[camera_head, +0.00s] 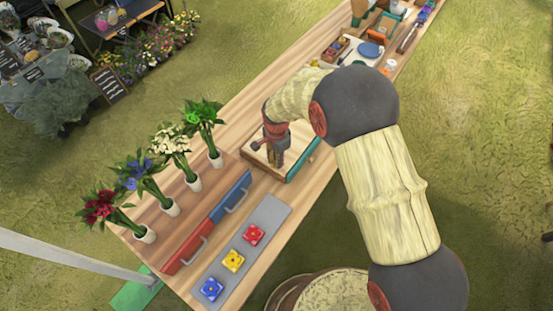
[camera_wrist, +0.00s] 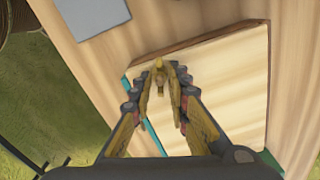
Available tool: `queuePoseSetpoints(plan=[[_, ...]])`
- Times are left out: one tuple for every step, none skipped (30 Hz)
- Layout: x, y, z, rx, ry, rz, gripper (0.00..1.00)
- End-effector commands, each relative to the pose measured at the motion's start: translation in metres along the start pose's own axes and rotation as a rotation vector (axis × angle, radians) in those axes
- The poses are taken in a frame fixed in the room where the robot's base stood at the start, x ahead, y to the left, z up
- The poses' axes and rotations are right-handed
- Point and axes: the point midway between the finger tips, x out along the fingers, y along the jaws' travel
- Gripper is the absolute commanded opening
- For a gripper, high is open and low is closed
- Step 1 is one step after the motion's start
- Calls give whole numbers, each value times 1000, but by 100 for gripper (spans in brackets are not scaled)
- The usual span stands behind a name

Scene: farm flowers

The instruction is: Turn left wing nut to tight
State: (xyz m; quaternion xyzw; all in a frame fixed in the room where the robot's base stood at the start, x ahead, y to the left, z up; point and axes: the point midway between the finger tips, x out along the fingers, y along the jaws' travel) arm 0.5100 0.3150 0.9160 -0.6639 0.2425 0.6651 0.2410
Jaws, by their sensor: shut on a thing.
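The wooden press (camera_head: 258,156) lies on the long table under my gripper (camera_head: 277,161). Its pale top board (camera_wrist: 232,85) with a teal edge fills much of the wrist view. In the wrist view my gripper (camera_wrist: 161,92) points down at the board, its two fingers closing in around a small yellow-brown wing nut (camera_wrist: 159,66). The gripper is shut on this nut, which shows partly at the fingertips. In the head view the nut is hidden by the gripper. How tight the nut is, I cannot tell.
Several flower bunches in white vases (camera_head: 169,207) stand along the far left table edge. Red and blue boxes with handles (camera_head: 207,220) and a grey strip (camera_head: 246,250) with coloured tiles lie nearer. Other items, including a blue plate (camera_head: 370,50), are further along the table.

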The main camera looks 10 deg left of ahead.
Motion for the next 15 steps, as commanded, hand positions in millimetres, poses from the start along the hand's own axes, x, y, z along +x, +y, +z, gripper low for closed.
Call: queuePoseSetpoints(plan=[[-7, -7, -2, 42, 5, -17, 0], [-7, -7, -2, 70, 4, -17, 0], [-7, -7, -2, 108, 4, -17, 0], [-7, -7, -2, 137, 4, -17, 0], [-7, -7, -2, 165, 4, -18, 0], [-7, -7, -2, 203, 3, -18, 0], [-7, -7, -2, 231, 3, -18, 0], [-7, -7, -2, 260, 3, -18, 0], [-7, -7, -2, 298, 2, -18, 0], [-7, -7, -2, 326, 2, -18, 0], [-7, -7, -2, 355, 2, -18, 0], [-7, -7, -2, 393, 2, -18, 0], [-7, -7, -2, 421, 1, -18, 0], [-7, -7, -2, 450, 1, -18, 0], [-7, -7, -2, 488, 1, -18, 0]])
